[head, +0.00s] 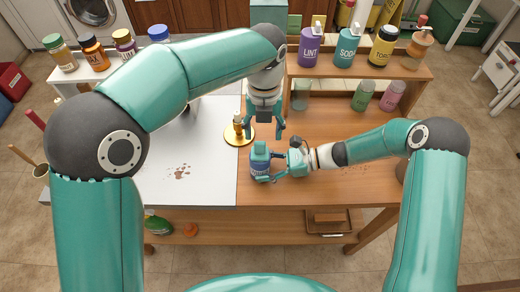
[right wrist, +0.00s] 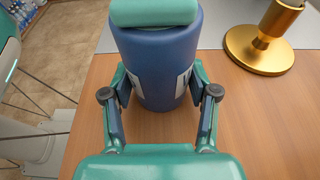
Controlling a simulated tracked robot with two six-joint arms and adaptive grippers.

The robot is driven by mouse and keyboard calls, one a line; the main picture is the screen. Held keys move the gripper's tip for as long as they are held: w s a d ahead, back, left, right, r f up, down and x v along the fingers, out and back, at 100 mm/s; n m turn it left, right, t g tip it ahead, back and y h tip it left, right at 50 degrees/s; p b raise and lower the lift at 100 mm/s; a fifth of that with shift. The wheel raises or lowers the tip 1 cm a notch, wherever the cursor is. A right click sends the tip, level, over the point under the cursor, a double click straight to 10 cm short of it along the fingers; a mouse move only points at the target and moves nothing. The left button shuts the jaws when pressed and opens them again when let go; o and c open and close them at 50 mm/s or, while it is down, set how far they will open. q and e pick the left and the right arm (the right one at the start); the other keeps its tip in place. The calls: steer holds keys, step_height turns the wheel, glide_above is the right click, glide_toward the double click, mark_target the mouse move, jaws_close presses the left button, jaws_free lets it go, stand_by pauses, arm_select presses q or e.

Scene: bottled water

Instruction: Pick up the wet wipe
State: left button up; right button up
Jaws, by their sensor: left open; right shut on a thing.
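A blue canister with a teal lid, which I take for the wet wipe (head: 260,165), stands upright at the front middle of the wooden table. Its label is too small to read. In the right wrist view the canister (right wrist: 158,60) fills the space between the fingers. My right gripper (head: 273,168) is shut on it from the right side, with a finger pad on each side of its body. I cannot tell whether its base touches the table. My left gripper (head: 265,132) hangs open and empty, pointing down behind the canister, near the brass stand.
A brass stand (head: 239,132) is just behind and left of the canister; its round base (right wrist: 262,50) shows in the right wrist view. A white board (head: 205,187) with brown stains lies left. A raised shelf (head: 350,68) with several bottles stands at the back right.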

mark_target(260, 142)
arm_select(q)
steer(key=shift+s+a+f, duration=0.1)
steer(key=shift+a+f, duration=0.1)
steer(key=shift+f, duration=1.3)
steer(key=shift+s+a+f, duration=0.1)
steer(key=shift+a+f, duration=0.1)
steer(key=shift+f, duration=1.25)
steer(key=shift+c, duration=0.3)
steer(key=c, duration=0.8)
